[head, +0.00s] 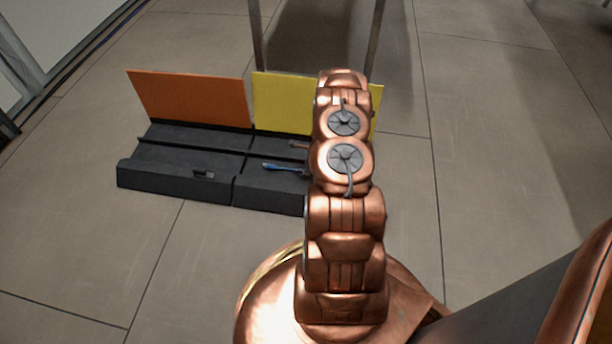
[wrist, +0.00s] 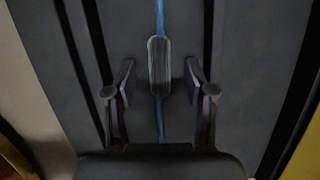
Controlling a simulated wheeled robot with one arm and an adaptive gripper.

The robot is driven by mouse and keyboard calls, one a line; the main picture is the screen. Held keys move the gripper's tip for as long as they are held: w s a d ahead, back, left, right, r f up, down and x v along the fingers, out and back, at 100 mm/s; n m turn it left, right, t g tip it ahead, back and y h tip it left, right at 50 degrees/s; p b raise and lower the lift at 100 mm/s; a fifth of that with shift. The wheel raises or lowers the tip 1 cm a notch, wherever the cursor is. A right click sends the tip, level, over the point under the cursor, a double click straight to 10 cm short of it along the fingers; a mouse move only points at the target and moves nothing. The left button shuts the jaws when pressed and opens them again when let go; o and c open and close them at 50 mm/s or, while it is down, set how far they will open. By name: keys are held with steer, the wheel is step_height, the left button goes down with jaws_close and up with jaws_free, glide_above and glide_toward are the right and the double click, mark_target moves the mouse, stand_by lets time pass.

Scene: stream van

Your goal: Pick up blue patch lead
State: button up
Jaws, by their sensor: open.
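The blue patch lead (head: 283,168) lies on the dark bench on the yellow-panel side, with its right part passing behind my arm in the head view. In the wrist view, the lead's dark grey body (wrist: 160,52) lies between my two open fingers, with thin blue cable showing above and below it. My gripper (wrist: 160,72) is open, with one finger on each side of the lead and a visible gap on both sides. I cannot tell its height above the surface. In the head view my arm hides the gripper.
The dark stepped bench (head: 165,178) stands on the tiled floor, backed by an orange panel (head: 192,98) and a yellow panel (head: 280,102). A small black plug (head: 203,174) lies on its left half. A reddish-brown piece (head: 298,144) shows partly behind my arm.

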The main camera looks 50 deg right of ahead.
steer(key=shift+a+f, duration=0.1)
steer(key=shift+f, duration=0.3)
steer(key=shift+c, duration=0.4)
steer(key=shift+w, duration=0.1)
jaws_close()
